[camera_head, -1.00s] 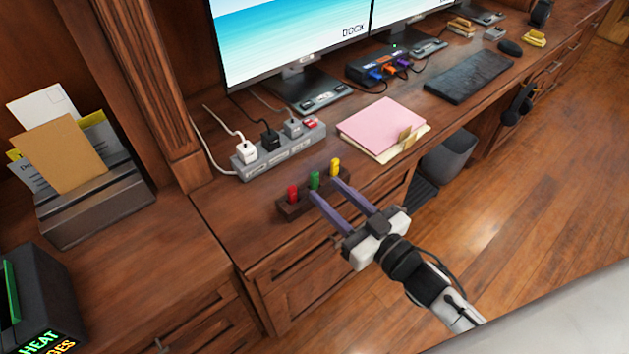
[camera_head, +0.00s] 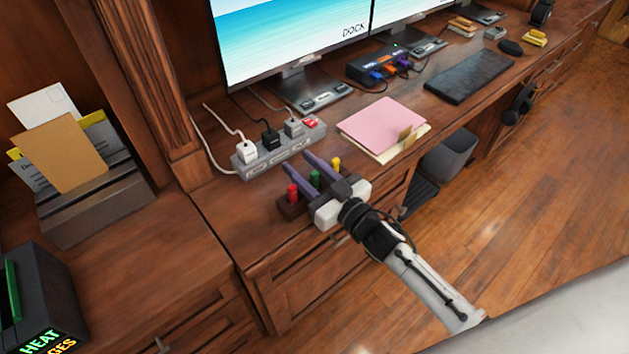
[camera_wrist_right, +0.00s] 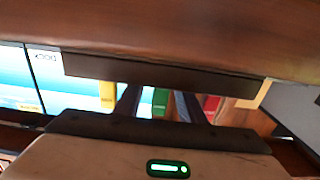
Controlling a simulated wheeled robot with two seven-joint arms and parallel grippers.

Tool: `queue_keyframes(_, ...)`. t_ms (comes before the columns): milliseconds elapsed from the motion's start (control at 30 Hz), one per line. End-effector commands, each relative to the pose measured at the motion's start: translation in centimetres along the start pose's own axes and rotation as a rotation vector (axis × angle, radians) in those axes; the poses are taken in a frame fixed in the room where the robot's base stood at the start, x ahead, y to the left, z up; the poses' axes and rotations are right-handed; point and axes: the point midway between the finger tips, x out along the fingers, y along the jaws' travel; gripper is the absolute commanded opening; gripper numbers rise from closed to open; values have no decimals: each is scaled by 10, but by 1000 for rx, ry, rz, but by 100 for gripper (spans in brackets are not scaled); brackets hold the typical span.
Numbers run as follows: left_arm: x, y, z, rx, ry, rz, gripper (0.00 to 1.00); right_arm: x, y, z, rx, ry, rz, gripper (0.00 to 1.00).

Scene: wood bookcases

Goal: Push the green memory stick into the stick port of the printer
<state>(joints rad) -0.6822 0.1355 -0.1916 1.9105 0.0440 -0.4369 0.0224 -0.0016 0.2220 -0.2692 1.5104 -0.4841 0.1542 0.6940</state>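The green memory stick (camera_head: 315,177) stands upright in a small dark wood holder (camera_head: 290,208), between a red stick (camera_head: 292,193) and a yellow stick (camera_head: 336,164). My right gripper (camera_head: 297,164) is open, with its purple fingers on either side of the green stick. In the right wrist view the green stick (camera_wrist_right: 160,101) shows between the two dark fingers, with small gaps beside it. The holder's dark edge (camera_wrist_right: 160,74) crosses above. I cannot make out a printer or its stick port. My left gripper is not in view.
A grey power strip (camera_head: 275,153) with plugs lies behind the holder. A pink folder (camera_head: 380,125) lies to the right. A letter rack (camera_head: 98,200) and a dark device with lit lettering (camera_head: 35,300) stand at left. The desk left of the holder is clear.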

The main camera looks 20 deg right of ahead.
Motion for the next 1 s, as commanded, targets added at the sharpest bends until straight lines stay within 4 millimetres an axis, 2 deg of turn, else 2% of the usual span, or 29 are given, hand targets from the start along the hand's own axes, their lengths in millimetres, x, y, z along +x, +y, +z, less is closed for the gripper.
queue_keyframes(100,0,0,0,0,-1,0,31,0,0,0,0,0,0,36)
queue_keyframes(300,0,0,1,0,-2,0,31,0,0,0,0,0,0,2)
queue_keyframes(333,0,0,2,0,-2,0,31,0,0,0,0,0,0,0)
queue_keyframes(733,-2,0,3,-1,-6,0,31,-1,0,-3,-1,1,0,0)
queue_keyframes(867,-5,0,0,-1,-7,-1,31,0,1,-20,-4,3,-1,0)
queue_keyframes(1000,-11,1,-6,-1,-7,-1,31,0,0,-50,-5,6,-2,0)
